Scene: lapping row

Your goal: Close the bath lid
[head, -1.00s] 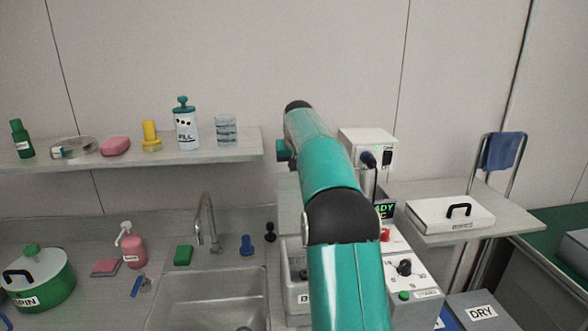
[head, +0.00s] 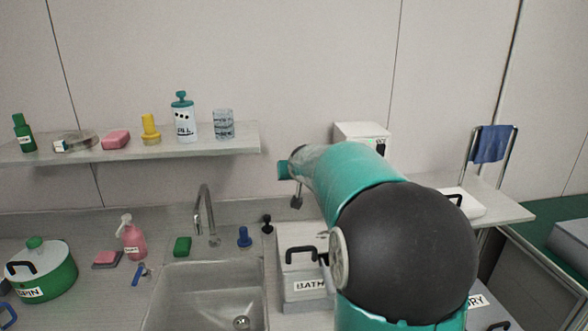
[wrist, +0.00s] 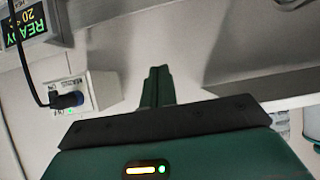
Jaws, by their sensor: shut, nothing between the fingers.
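The grey bath (head: 308,301) with its BATH label stands right of the sink in the head view. Its pale lid (head: 290,237) lies over the top, with a black handle (head: 300,254) facing up. My arm covers the right part of the lid and bath, so I cannot tell whether the lid sits fully flush there. My gripper (wrist: 158,72) shows in the wrist view with its dark green fingers together and nothing between them. I cannot make out its fingers clearly in the head view.
The sink (head: 205,295) and tap (head: 207,215) are left of the bath. A shelf (head: 230,153) with bottles and a glass hangs above.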

